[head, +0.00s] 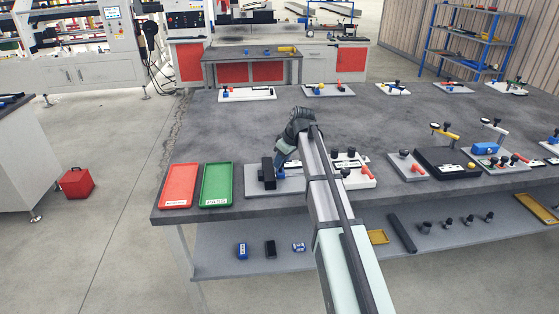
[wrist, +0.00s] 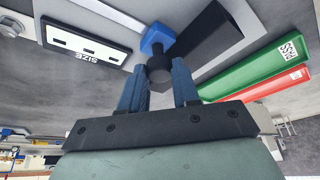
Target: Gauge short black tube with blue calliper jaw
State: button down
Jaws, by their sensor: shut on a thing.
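My gripper (wrist: 160,78) is shut on a short black tube (wrist: 159,66), one blue-grey finger on each side, in the wrist view. The tube's round end faces the camera. The blue calliper jaw (wrist: 157,40) is just beyond the tube, next to a black block (wrist: 203,38). Tube and jaw overlap in the picture, so I cannot tell whether they touch. In the head view, the blue jaw (head: 280,173) and the black block (head: 267,173) stand on a grey plate at the near table edge. My arm hides the tube there.
A white plate marked SIZE (wrist: 90,38) with dark slots lies beside the jaw. A red tray (head: 179,186) and a green tray (head: 217,185) are left of the gauge. Fixtures with knobs (head: 352,168) stand close on the right.

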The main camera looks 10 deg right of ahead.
jog(key=d, duration=0.5)
jog(key=shift+d, duration=0.3)
jog(key=c, duration=0.8)
grip_release()
jog(key=v, duration=1.4)
jog(key=shift+a+f, duration=0.1)
jog(key=shift+a, duration=0.05)
